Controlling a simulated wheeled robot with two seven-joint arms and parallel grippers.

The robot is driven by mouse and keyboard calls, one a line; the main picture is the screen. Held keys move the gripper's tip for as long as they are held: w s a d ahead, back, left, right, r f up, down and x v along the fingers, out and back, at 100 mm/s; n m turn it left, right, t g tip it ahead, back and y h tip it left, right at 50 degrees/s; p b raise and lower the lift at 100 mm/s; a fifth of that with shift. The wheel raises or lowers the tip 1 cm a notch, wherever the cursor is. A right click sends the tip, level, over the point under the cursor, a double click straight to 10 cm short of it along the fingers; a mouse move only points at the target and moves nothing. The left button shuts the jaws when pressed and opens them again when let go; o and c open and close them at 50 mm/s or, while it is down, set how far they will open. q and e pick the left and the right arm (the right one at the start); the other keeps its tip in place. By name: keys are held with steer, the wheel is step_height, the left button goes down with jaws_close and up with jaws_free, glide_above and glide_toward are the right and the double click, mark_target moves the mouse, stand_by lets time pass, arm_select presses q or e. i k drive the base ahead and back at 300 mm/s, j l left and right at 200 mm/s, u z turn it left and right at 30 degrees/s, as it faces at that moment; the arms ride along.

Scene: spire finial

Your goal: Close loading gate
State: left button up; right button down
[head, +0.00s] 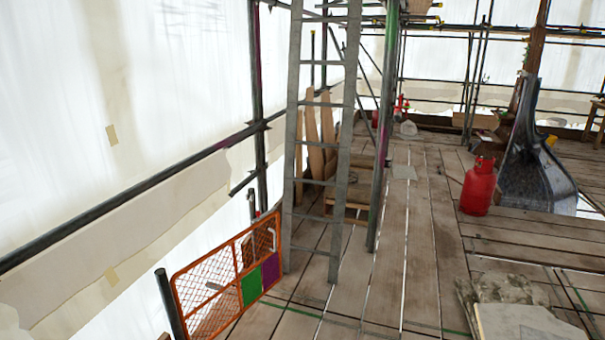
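The loading gate (234,268) is an orange metal frame with mesh panels and a green and a purple plate on its lower right part. It stands at the lower left of the head view, at the edge of the plank deck. A dark post (170,303) stands at its near left end, and the ladder's foot is close to its far right end. Whether the gate is latched or swung open cannot be told. Neither of my grippers shows in this view.
A grey ladder (318,185) and a green-marked upright pole (383,130) stand right of the gate. A red gas cylinder (479,187) and a dark flared spire base (535,170) stand at right. Slabs (520,322) lie at lower right. The middle planks (420,250) are clear.

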mark_target(252, 292)
steer(key=i+l, duration=0.1)
steer(key=i, duration=1.6)
steer(key=j+u, duration=0.05)
steer(key=j, duration=0.05)
